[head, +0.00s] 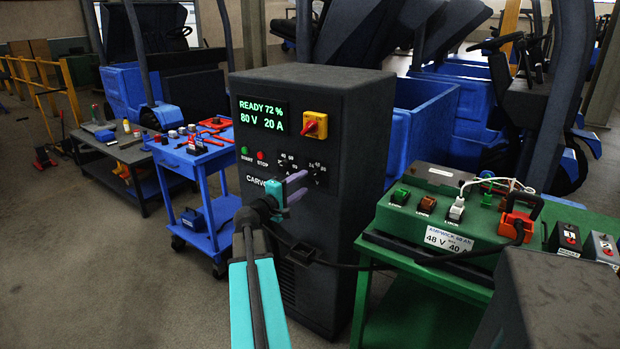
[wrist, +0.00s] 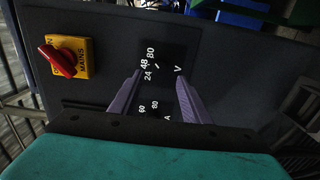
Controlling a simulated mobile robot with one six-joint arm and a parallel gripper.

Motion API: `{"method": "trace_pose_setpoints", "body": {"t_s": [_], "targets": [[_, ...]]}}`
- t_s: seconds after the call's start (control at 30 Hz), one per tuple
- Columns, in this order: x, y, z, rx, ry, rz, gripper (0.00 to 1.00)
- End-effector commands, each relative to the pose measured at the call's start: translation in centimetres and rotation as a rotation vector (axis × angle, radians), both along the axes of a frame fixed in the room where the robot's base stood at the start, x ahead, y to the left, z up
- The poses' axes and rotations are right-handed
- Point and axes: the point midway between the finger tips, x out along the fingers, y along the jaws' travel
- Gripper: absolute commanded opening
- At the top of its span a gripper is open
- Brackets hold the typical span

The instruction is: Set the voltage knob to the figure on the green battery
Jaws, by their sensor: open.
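The dark charger cabinet (head: 330,110) has a lit display (head: 263,115) reading READY 72 %, 80 V, 20 A. The dark voltage knob (head: 317,170) is on its front at right, with figures 24, 48 and 80 around it. In the wrist view the voltage knob (wrist: 158,68) lies just ahead of and between my fingertips; its white mark is too small to read surely. My gripper (head: 299,187) is open, its purple fingers apart and close to the panel; contact cannot be told. The green battery (head: 400,222) at right carries a white label (head: 449,239) reading 48 V 40 A.
The amp dial (head: 287,166) is left of the voltage knob. A red mains switch (head: 314,125) on a yellow plate is above. Start and stop buttons (head: 252,154) are at left. A black cable runs from the cabinet to the red connector (head: 516,226) on the battery.

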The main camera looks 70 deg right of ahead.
Motion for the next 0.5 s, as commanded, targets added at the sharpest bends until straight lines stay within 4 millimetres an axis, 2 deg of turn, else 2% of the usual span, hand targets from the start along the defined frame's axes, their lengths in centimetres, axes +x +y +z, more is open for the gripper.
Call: {"method": "trace_pose_setpoints", "body": {"t_s": [0.2, 0.5], "targets": [[-0.7, -2.8, 0.0, 0.000, 0.001, -0.002, 0.43], [-1.4, -5.2, 0.0, 0.000, 0.000, -0.002, 0.43]]}}
